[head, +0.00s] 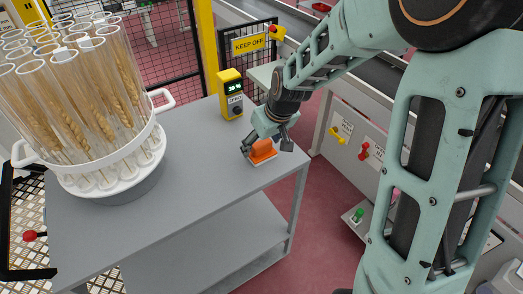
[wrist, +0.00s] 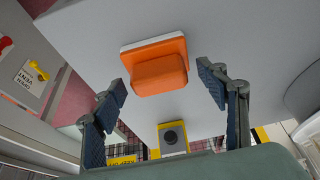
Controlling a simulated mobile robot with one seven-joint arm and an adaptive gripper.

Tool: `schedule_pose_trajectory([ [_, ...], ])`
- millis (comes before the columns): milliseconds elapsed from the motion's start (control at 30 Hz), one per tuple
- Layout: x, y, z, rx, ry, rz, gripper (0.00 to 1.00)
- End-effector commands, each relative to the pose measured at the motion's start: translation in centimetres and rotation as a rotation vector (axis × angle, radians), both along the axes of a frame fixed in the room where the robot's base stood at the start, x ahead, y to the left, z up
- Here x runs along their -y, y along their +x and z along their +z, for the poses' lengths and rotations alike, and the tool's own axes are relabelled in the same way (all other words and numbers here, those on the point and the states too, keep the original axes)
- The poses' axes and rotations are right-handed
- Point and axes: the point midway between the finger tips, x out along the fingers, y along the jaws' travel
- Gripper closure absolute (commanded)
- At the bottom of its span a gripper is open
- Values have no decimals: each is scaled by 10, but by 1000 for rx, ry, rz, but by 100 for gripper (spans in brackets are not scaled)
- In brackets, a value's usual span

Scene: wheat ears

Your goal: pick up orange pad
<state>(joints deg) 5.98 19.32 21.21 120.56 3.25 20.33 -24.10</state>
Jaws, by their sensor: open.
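The orange pad (head: 262,149) lies on a white base near the right front corner of the grey table (head: 190,165). In the wrist view the orange pad (wrist: 160,75) shows as a rounded orange block on its white plate (wrist: 154,43). My gripper (head: 267,146) is open over the pad in the head view. In the wrist view my gripper (wrist: 164,78) has its two blue-padded fingers spread apart to either side, with the pad ahead between them and nothing held. I cannot tell whether a finger touches the pad.
A white round rack (head: 105,175) of tall glass tubes with wheat ears stands at the table's left. A yellow device (head: 230,95) with a green display stands behind my gripper. The table's front middle is clear. A "KEEP OFF" sign (head: 250,42) hangs on the fence behind.

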Motion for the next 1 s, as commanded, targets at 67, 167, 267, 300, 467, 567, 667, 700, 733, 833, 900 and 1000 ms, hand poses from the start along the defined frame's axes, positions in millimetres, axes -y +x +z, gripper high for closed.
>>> schedule_pose_trajectory([
  [67, -1, 2, -5, 0, 0, -1, 33],
  [167, -1, 2, -6, 1, 0, -1, 33],
  [267, -1, 2, -6, 1, 0, -1, 33],
  [300, -1, 2, -6, 1, 0, -1, 33],
  [467, -1, 2, -6, 1, 0, -1, 50],
  [567, -1, 2, -6, 1, 0, -1, 61],
  [667, -1, 2, -6, 0, 0, -1, 72],
  [700, -1, 2, -6, 0, 0, -1, 76],
  [733, -1, 2, -6, 0, 0, -1, 79],
  [833, -1, 2, -6, 0, 0, -1, 79],
  [900, -1, 2, -6, 0, 0, -1, 79],
  [1000, -1, 2, -4, 0, 0, -1, 79],
])
